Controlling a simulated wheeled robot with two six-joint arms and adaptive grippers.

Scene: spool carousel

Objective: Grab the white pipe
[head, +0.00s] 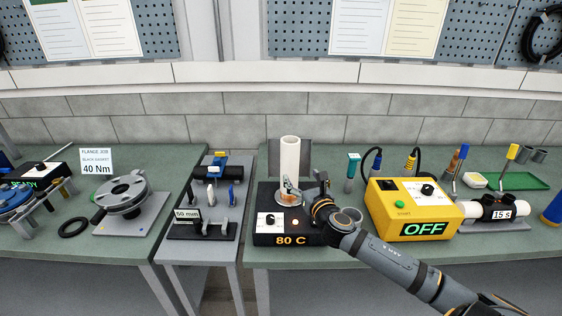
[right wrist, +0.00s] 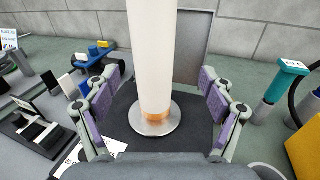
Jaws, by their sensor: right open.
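The white pipe (head: 290,160) stands upright on a round metal plate of the black heater box (head: 267,239), whose display reads 80 C. In the right wrist view the white pipe (right wrist: 156,60) rises between the two fingers, with a copper-coloured band at its foot above the metal disc (right wrist: 156,127). My right gripper (head: 290,188) is at the lower part of the pipe. In the right wrist view my right gripper (right wrist: 157,95) is open, with purple-padded fingers on both sides of the pipe and a gap on each side. My left gripper is not in view.
A yellow box (head: 412,209) reading OFF stands right of the heater. A grey flange (head: 126,195) is farther left. A teal-capped tool (head: 352,170) stands behind, and a grey panel (right wrist: 187,45) stands behind the pipe.

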